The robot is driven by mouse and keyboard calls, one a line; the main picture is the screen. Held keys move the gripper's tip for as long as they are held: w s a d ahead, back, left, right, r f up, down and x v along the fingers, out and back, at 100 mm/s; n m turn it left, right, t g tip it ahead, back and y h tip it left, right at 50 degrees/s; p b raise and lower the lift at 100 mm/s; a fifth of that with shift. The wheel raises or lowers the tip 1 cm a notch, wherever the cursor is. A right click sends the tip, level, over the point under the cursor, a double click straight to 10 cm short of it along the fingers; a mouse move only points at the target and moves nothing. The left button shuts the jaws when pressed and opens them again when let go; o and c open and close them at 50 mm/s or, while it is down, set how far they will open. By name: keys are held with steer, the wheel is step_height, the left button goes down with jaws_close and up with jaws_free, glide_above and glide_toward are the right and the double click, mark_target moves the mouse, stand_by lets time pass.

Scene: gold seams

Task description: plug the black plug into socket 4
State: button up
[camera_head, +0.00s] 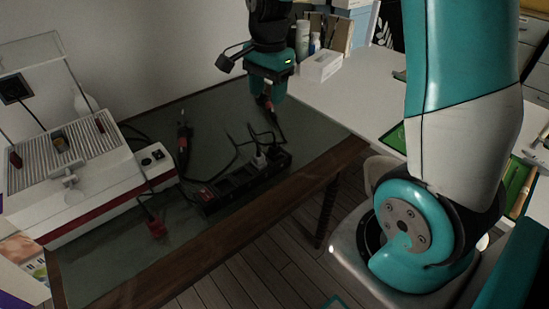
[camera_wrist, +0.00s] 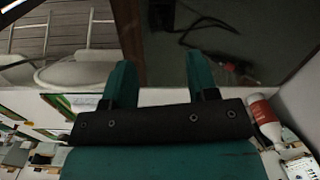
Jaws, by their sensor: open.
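A black power strip (camera_head: 230,186) with several sockets lies on the dark green table top. A white plug (camera_head: 259,160) sits in it toward its far right end, with dark cables around that end. I cannot make out socket numbers or tell for certain which dark shape is the black plug. My gripper (camera_head: 268,84) is above the far part of the table, beyond the strip. In the wrist view its two teal fingers are apart with nothing held between them (camera_wrist: 161,70). A dark item with red (camera_wrist: 231,68) shows beside the right finger, partly hidden.
A red plug (camera_head: 157,228) on a cable lies near the white machine (camera_head: 95,170) at left. A black-and-red tool (camera_head: 183,140) lies behind the strip. A white box (camera_head: 320,66) and bottles stand on the white table at the back. The table's front is clear.

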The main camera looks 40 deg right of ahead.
steer(key=d+m, duration=0.1)
steer(key=w+d+f+m, duration=0.1)
steer(key=shift+d+f, duration=0.2)
steer(key=shift+d, duration=0.1)
glide_above(274, 146)
step_height(274, 146, down, 12)
steer(key=shift+f, duration=0.15)
stand_by(0.3)
steer(key=shift+f, duration=2.6)
steer(key=shift+c, duration=0.2)
